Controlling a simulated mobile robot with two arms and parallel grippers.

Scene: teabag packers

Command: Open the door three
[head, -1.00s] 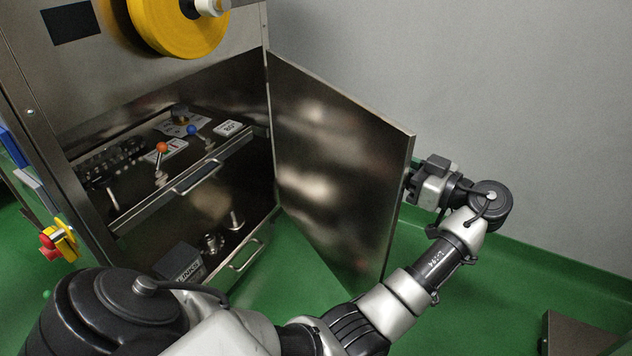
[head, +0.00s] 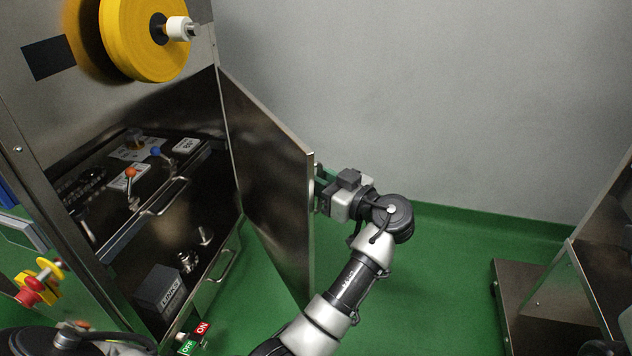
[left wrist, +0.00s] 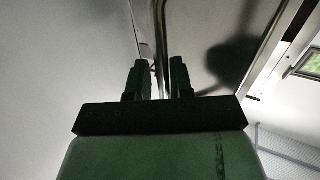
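The steel door (head: 268,185) of the machine stands open, swung out from its hinge side, with its inner face toward me. My left gripper (head: 318,190) is at the outer side of the door, near its free edge; its fingertips are hidden by the door in the head view. My right gripper is not in view. No number shows on the door.
The open cabinet (head: 150,215) holds levers and drawer-like panels with handles. A yellow roll (head: 140,40) sits above, and a red and yellow knob (head: 38,284) at the left. A steel stand (head: 540,295) is at right. Green floor (head: 430,270) is clear between.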

